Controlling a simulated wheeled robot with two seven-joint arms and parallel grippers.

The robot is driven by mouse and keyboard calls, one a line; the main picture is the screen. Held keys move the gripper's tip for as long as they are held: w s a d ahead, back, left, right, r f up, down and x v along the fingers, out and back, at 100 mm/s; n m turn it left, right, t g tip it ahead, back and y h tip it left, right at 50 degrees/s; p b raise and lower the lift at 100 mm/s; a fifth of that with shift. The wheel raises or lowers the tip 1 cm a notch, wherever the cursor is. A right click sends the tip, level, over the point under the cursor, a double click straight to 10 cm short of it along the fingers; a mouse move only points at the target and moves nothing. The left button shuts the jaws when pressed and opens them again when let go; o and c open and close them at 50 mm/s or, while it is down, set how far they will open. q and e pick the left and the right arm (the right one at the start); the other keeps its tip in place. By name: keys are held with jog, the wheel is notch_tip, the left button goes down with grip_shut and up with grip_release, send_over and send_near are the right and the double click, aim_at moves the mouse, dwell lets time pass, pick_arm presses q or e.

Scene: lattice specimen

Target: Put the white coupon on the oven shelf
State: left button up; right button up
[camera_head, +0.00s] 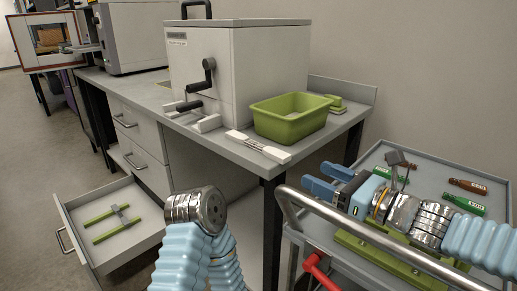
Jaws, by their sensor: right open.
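A white, bar-shaped piece with wide ends and a narrower greyish middle, which looks like the white coupon (258,146), lies flat near the front edge of the grey bench, in front of the green bin. My right gripper (317,176) is open and empty, its two blue fingers pointing left above the cart, to the right of and nearer than the coupon. My left arm shows bent at the bottom centre; its gripper is not visible. A grey box-shaped appliance (135,38) stands far left beside an open framed door (48,42).
A white cabinet (240,65) with black crank handles stands on the bench (215,138) behind the green bin (290,118). An open drawer (88,241) holds green bars. The cart (425,163) carries brown and green labelled pieces. Its rail (350,228) runs below my right gripper.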

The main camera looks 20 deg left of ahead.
aim_at(288, 158)
jog(key=x, duration=0.7)
jog(key=shift+w+a+p, duration=0.25)
jog(key=shift+w+p, duration=0.15)
grip_shut()
jog(key=shift+r, duration=0.1)
